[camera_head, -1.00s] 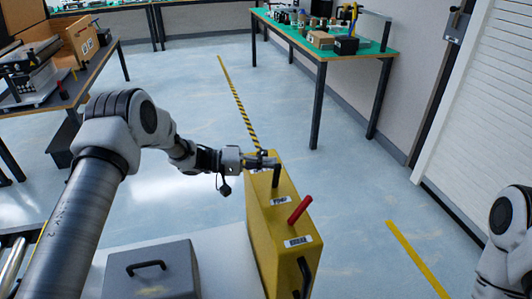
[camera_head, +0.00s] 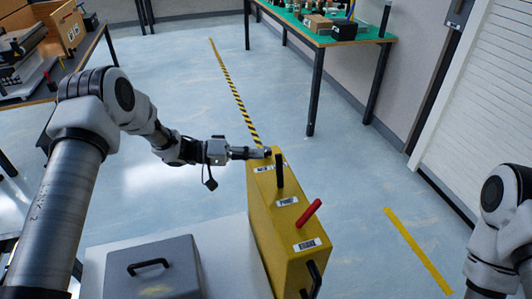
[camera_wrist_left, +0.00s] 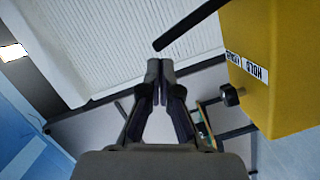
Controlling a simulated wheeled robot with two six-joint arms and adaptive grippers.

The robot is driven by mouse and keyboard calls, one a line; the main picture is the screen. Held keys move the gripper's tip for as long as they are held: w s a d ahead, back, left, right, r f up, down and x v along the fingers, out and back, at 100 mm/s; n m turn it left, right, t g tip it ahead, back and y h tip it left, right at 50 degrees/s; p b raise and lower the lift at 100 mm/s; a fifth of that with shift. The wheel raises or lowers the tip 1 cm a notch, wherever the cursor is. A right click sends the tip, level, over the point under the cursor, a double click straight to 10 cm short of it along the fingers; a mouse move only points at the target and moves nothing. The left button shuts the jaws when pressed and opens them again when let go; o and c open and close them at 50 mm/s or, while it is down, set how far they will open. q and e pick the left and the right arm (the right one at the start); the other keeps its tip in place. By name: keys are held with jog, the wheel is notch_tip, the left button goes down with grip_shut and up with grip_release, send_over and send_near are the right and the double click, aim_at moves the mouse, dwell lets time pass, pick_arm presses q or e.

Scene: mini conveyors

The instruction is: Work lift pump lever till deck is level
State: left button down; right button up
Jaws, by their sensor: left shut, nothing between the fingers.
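A tall yellow pump box (camera_head: 285,240) stands in the middle of the head view. A black lever (camera_head: 280,172) rises nearly upright from its top, beside a small label reading PUMP (camera_head: 287,201). A slanted red handle (camera_head: 308,213) is nearer me. My left gripper (camera_head: 267,153) is shut and empty at the box's far end, just left of the black lever's top. In the left wrist view the shut fingertips (camera_wrist_left: 160,68) are apart from the yellow box (camera_wrist_left: 285,60); a black bar (camera_wrist_left: 188,27) and a knob (camera_wrist_left: 233,96) show near them. My right gripper is out of view.
A grey case (camera_head: 155,272) with a handle sits left of the box on a pale surface (camera_head: 222,250). A green-topped bench (camera_head: 375,36) stands behind right, a cluttered table (camera_head: 75,75) at the left. Open floor lies between, with striped tape (camera_head: 235,95).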

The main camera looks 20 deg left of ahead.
pick_arm(q)
jog(key=s+a, duration=0.1)
jog(key=s+a+r, duration=0.1)
jog(key=a, duration=0.1)
jog(key=s+a, duration=0.1)
jog(key=shift+a+r, duration=0.25)
jog(key=shift+a, duration=0.1)
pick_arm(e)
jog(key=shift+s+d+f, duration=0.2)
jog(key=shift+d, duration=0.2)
pick_arm(q)
jog(key=shift+w+a+f, duration=0.1)
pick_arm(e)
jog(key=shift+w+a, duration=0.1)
